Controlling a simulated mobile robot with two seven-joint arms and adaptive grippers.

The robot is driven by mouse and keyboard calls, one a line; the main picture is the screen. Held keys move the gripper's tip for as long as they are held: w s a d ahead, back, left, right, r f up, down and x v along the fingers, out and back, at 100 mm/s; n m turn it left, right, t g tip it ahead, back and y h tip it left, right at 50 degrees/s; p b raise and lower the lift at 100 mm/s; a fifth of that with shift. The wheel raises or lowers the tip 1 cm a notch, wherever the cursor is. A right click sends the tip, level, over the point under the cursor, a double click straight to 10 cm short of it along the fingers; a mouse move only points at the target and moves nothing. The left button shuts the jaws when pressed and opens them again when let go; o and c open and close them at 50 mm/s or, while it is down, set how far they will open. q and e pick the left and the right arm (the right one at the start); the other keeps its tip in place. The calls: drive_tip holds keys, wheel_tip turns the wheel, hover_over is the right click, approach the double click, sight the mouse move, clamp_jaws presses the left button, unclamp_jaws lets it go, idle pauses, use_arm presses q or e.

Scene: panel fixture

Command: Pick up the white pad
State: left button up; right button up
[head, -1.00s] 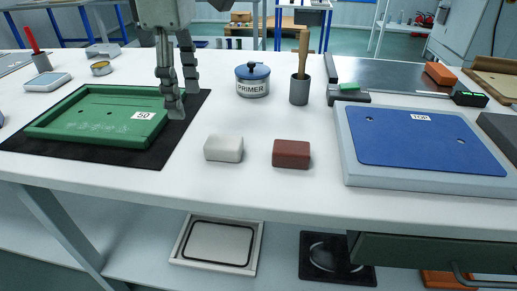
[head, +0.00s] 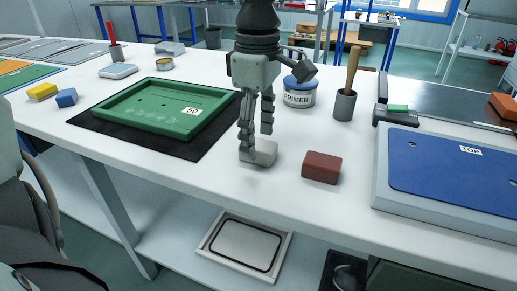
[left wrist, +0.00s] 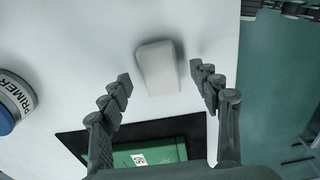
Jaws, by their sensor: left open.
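The white pad (head: 262,153) is a small rounded block lying on the white table (head: 330,215). My left gripper (head: 252,150) is just above it, pointing down, and its fingers cover part of the pad in the head view. In the left wrist view the white pad (left wrist: 158,67) lies ahead of and between the two spread fingers of my left gripper (left wrist: 163,84). There is a gap on both sides, and the gripper is open and empty. My right gripper is not in view.
A red-brown block (head: 322,167) lies right of the pad. A green tray (head: 165,108) on a black mat (head: 190,150) is to the left. A primer can (head: 299,93) and a grey cup with a brush (head: 344,105) stand behind. A blue panel (head: 455,170) is at the right.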

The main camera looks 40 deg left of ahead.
use_arm(q)
drive_tip(key=shift+f, duration=0.4)
drive_tip(key=shift+c, duration=0.3)
drive_tip(key=c, duration=1.1)
drive_tip(key=shift+r, duration=0.15)
